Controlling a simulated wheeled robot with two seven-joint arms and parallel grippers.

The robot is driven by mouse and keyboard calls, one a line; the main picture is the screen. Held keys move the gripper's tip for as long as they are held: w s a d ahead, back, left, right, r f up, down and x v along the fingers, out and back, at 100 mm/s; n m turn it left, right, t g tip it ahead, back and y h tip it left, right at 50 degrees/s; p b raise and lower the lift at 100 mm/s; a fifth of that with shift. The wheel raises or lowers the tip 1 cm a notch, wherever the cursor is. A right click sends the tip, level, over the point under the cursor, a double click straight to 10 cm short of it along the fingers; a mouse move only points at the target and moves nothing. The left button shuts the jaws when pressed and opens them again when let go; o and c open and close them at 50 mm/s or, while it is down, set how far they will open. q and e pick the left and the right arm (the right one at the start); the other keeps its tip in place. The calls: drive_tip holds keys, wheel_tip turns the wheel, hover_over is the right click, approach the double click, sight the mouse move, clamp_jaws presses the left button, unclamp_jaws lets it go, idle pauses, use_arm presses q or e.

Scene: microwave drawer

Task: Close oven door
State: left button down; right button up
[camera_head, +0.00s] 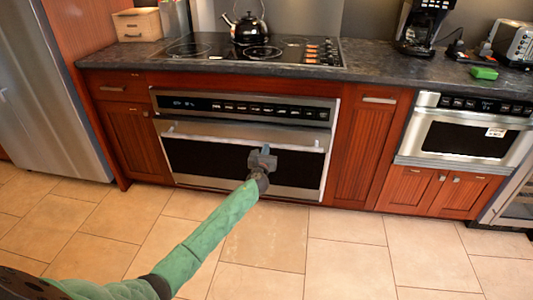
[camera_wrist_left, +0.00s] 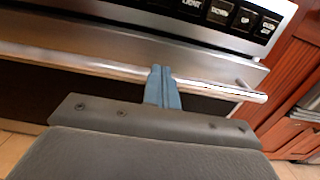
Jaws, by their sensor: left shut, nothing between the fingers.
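The oven (camera_head: 245,155) is set into the red wood cabinets under the cooktop, and its door looks shut or nearly shut. The silver handle bar (camera_head: 220,137) runs across the top of the door; in the left wrist view the bar (camera_wrist_left: 90,64) passes right by my fingertips. My left gripper (camera_head: 263,150) is in front of the door, just below the bar. In the left wrist view its blue fingers (camera_wrist_left: 162,75) are together with nothing between them, close to or touching the bar; I cannot tell which. My right gripper is not in view.
The control panel (camera_head: 243,108) is above the door. A kettle (camera_head: 249,30) stands on the cooktop (camera_head: 200,45). A microwave (camera_head: 462,135) is at right, with a coffee maker and toaster on the counter above. A fridge (camera_head: 50,90) is at left. The tiled floor (camera_head: 330,260) in front is clear.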

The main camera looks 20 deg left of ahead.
use_arm(q)
drive_tip(key=b, duration=0.2)
approach(271, 130)
drive_tip(key=x, duration=0.5)
drive_tip(key=shift+w+a, duration=0.1)
drive_tip(key=shift+w, duration=0.05)
drive_tip(key=shift+x, duration=0.8)
drive_tip(key=shift+r, duration=0.1)
